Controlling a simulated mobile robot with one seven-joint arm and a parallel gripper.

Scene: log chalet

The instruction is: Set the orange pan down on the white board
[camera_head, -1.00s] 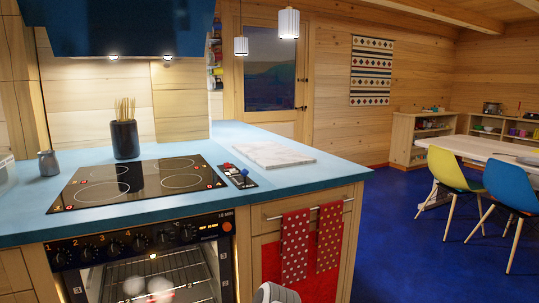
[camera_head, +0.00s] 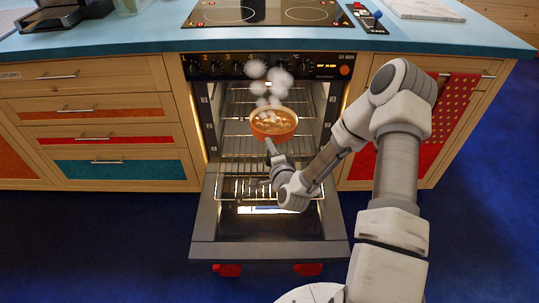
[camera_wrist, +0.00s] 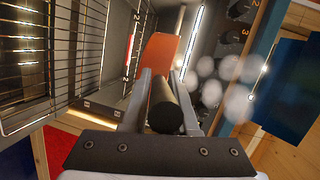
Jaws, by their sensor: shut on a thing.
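The orange pan (camera_head: 273,124) has brown contents and white steam above it. It is at the open oven's mouth, in front of the racks. My gripper (camera_head: 273,158) is shut on its handle from the front. In the wrist view the dark handle (camera_wrist: 165,108) lies between my gripper's two fingers (camera_wrist: 165,90), and the pan's orange side (camera_wrist: 160,56) shows beyond. Whether the pan touches a rack is hard to tell. The white board (camera_head: 425,9) lies on the blue counter at the upper right, partly cut off by the picture edge.
The oven door (camera_head: 268,228) is folded down below the pan, with a wire rack (camera_head: 235,186) drawn out above it. The cooktop (camera_head: 262,13) is above the oven. Red towels (camera_head: 450,105) hang at right. The blue counter (camera_head: 455,35) is clear in front of the board.

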